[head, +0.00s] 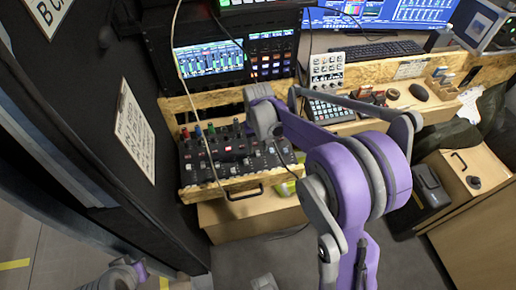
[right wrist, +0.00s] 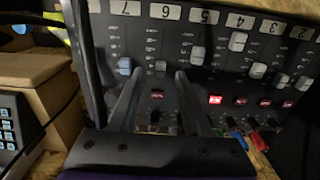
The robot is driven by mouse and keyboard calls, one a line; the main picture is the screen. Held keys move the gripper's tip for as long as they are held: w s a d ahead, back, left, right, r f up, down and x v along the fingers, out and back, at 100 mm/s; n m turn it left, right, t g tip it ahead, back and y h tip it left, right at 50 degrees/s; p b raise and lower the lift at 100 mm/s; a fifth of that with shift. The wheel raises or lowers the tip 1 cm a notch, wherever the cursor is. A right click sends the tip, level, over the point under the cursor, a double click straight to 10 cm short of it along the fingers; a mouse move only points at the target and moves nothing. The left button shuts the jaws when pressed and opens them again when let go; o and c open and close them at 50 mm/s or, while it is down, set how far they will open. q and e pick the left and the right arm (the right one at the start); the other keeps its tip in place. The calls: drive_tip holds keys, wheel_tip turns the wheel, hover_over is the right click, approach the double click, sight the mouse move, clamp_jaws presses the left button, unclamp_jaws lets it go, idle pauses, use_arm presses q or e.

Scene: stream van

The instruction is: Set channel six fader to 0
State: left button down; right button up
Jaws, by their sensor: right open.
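The mixing panel (head: 228,160) lies on a wooden shelf in the head view, with coloured knobs along its far side. In the right wrist view its channel numbers run along the top. I cannot tell whether either finger touches the panel. My left gripper is not in view.
A blue-capped fader (right wrist: 125,65) sits left of the fingers and the channel five fader (right wrist: 238,40) to the right. Red lit buttons and coloured knobs lie nearer. A cable (head: 207,150) hangs across the panel. A screen (head: 208,60) stands behind it.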

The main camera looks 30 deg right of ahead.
sight(258, 153)
wheel_tip(258, 153, up, 9)
idle(0.3)
idle(0.4)
drive_tip(key=s+a+n+t+p, duration=0.1)
drive_tip(key=s+a+t, duration=0.1)
drive_tip(key=s, duration=0.8)
drive_tip(key=s+a+n+t+p, duration=0.1)
drive_tip(key=s+a+t, duration=0.2)
drive_tip(key=s, duration=0.7)
drive_tip(key=shift+s+a+f+n, duration=0.25)
drive_tip(key=shift+a+f, duration=0.2)
drive_tip(key=shift+a, duration=0.8)
